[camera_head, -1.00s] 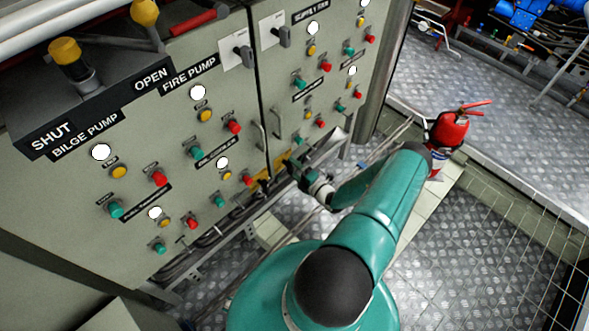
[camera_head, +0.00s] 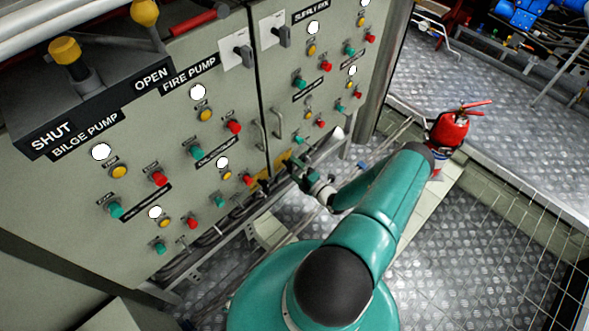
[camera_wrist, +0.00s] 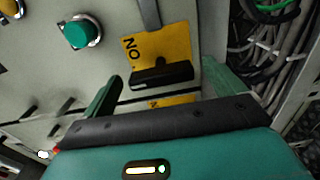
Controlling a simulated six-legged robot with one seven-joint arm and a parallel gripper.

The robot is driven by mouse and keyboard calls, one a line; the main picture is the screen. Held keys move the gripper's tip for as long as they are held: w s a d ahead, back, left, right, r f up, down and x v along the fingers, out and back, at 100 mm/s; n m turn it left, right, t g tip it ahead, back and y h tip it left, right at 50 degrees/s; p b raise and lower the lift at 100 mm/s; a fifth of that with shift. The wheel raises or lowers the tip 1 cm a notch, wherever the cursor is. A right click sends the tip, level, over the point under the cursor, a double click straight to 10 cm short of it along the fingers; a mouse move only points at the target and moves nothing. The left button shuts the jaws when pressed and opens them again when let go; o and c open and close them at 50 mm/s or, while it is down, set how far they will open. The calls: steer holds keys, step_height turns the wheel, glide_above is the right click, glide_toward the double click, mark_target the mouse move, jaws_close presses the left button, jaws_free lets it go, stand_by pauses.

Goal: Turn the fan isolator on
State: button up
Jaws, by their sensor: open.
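The isolator is a black bar handle (camera_wrist: 162,75) on a yellow plate (camera_wrist: 172,48) in the wrist view. The plate's visible lettering reads ON, upside down in this view. I cannot read a name that marks it as the fan isolator. My gripper (camera_wrist: 161,70) is open, with one green finger on each side of the handle. I cannot tell whether either finger touches it. In the head view my gripper (camera_head: 292,166) is at the lower edge of the grey cabinet, beside a bit of yellow plate (camera_head: 262,187). The handle is hidden there.
A green button (camera_wrist: 78,33) is left of the plate, and loose cables (camera_wrist: 272,50) hang to the right. The grey cabinet (camera_head: 150,110) carries several buttons and two upper black rotary handles. A red extinguisher (camera_head: 450,128) stands on the right, near open metal floor.

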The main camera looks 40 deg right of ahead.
steer(key=s, duration=1.3)
steer(key=shift+d, duration=0.15)
steer(key=s, duration=0.8)
steer(key=shift+d, duration=0.15)
